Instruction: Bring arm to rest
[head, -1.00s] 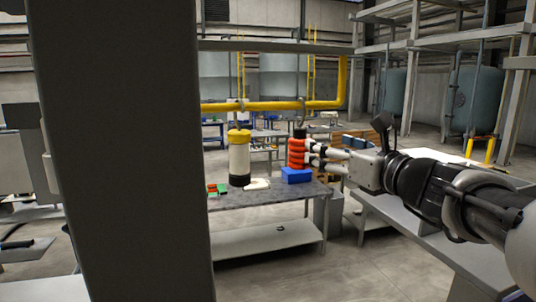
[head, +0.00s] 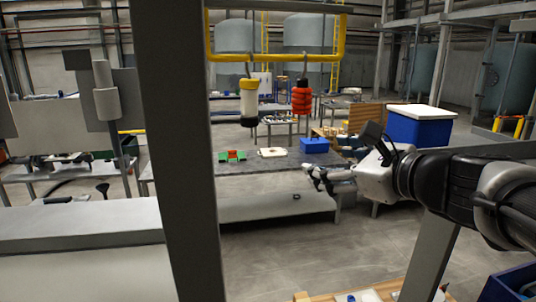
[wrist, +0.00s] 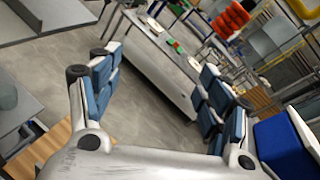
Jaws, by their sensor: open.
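My gripper (head: 312,178) is open and empty in the head view, in front of the grey table's right end and below its top. My arm reaches in from the right edge. In the wrist view my gripper (wrist: 160,95) shows its two blue-padded fingers spread wide, with the floor and table between them and nothing held.
A red-orange ribbed cylinder (head: 302,98) and a cream cylinder with a yellow top (head: 249,100) hang from the yellow pipe (head: 280,60). A blue block (head: 314,145) lies on the grey table (head: 270,163). A grey post (head: 180,150) stands at left; a blue box (head: 420,130) at right.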

